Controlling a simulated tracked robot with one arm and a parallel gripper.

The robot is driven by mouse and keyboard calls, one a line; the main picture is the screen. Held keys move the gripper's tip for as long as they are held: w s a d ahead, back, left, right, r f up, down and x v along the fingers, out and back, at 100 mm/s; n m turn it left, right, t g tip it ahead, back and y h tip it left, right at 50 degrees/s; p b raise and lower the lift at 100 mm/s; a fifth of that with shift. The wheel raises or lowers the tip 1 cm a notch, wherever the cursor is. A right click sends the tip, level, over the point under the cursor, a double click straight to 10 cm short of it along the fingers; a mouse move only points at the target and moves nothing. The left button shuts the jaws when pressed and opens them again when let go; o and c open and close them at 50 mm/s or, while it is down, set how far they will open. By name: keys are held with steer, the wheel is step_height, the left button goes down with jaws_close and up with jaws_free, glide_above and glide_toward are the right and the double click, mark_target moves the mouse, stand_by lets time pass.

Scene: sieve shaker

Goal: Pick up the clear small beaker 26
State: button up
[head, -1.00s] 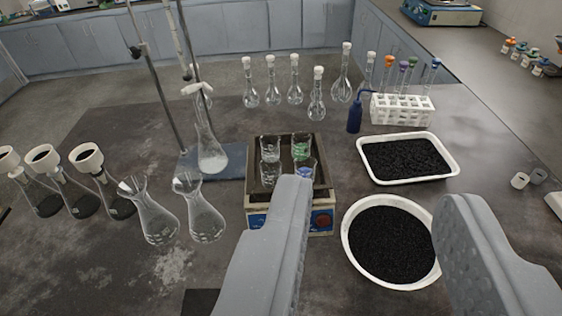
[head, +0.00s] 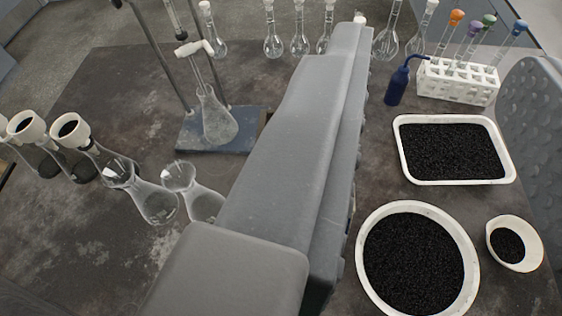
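My gripper (head: 442,55) is open, with its two grey fingers wide apart and nothing held between them. The left finger is large and crosses the middle of the view. It hides the shaker and the small beakers on it, so the clear small beaker 26 cannot be seen now. Only a small brown edge, perhaps of the shaker (head: 265,118), shows left of that finger. The right finger stands at the right edge of the view.
A rectangular white tray (head: 408,168) and a round white bowl (head: 364,262) hold black granules, with a small white cup (head: 533,237) beside them. A blue wash bottle (head: 396,87) and white tube rack (head: 455,87) stand behind. Glass flasks (head: 150,202) and a stand base (head: 200,143) are left.

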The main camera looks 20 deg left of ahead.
steer(key=o, duration=0.4)
steer(key=shift+w+a, duration=0.15)
steer(key=shift+w, duration=0.1)
steer(key=shift+o, duration=0.2)
steer(key=w+a+f+n+g+y+p, duration=0.1)
steer(key=w+a+f+n+g+p, duration=0.45)
steer(key=w+f, duration=0.5)
steer(key=w+a+f+n+g+p, duration=0.4)
steer(key=w+a+f+n+g, duration=0.15)
steer(key=w+f, duration=0.45)
steer(key=f+n+g+p, duration=0.1)
steer(key=f, duration=0.7)
steer(key=a+f+n+g+p, duration=0.1)
steer(key=f+g, duration=0.1)
steer(key=f, duration=0.6)
steer(key=a+f+n+g+h+p, duration=0.1)
steer(key=f+p, duration=0.1)
steer(key=f, duration=0.7)
steer(key=shift+s+f, duration=0.1)
steer(key=shift+s, duration=0.3)
